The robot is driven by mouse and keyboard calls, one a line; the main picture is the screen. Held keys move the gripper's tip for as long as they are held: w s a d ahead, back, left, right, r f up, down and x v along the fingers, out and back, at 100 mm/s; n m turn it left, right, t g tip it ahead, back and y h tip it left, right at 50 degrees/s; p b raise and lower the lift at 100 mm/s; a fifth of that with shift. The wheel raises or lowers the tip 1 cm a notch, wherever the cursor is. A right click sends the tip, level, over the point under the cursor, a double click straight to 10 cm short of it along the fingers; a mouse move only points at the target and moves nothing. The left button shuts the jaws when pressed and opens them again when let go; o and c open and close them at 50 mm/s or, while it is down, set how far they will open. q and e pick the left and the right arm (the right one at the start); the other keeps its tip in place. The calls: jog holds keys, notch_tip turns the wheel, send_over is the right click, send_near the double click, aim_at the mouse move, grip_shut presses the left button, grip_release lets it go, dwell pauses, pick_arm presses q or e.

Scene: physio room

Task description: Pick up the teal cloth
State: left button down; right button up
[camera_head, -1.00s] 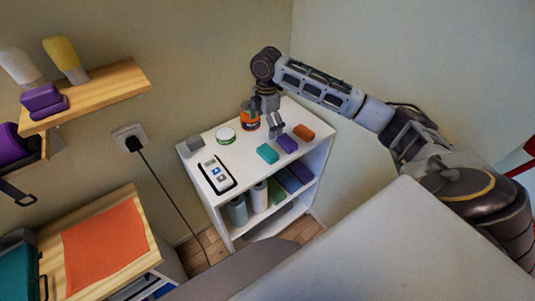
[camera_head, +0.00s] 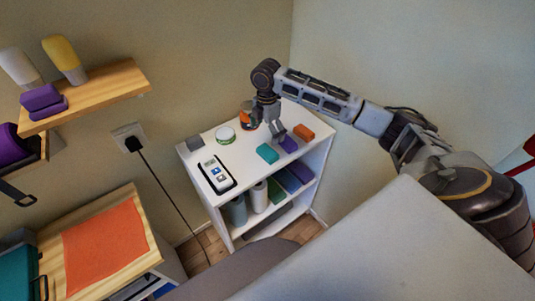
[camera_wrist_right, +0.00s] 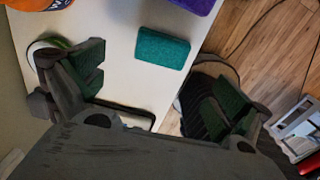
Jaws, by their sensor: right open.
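The teal cloth (camera_head: 267,153) is a small folded block lying flat near the front edge of the white shelf top (camera_head: 208,193). It also shows in the right wrist view (camera_wrist_right: 162,48), ahead of and between my open fingers. My right gripper (camera_head: 274,136) is open and empty above the shelf top, just behind the teal cloth. In the right wrist view my right gripper (camera_wrist_right: 163,92) has its fingers wide apart, and neither touches the cloth. My left gripper is not in view.
A purple cloth (camera_head: 288,144) and an orange cloth (camera_head: 304,132) lie right of the teal one. An orange jar (camera_head: 246,118), a white-green tin (camera_head: 225,135), a grey block (camera_head: 195,143) and a white device (camera_head: 217,175) share the top. The wall stands close behind.

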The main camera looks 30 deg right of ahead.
aim_at(268, 151)
jog(key=shift+f, duration=2.75)
jog(key=shift+s+f+p, duration=0.15)
jog(key=shift+f+p, duration=0.3)
jog(key=shift+f, duration=2.05)
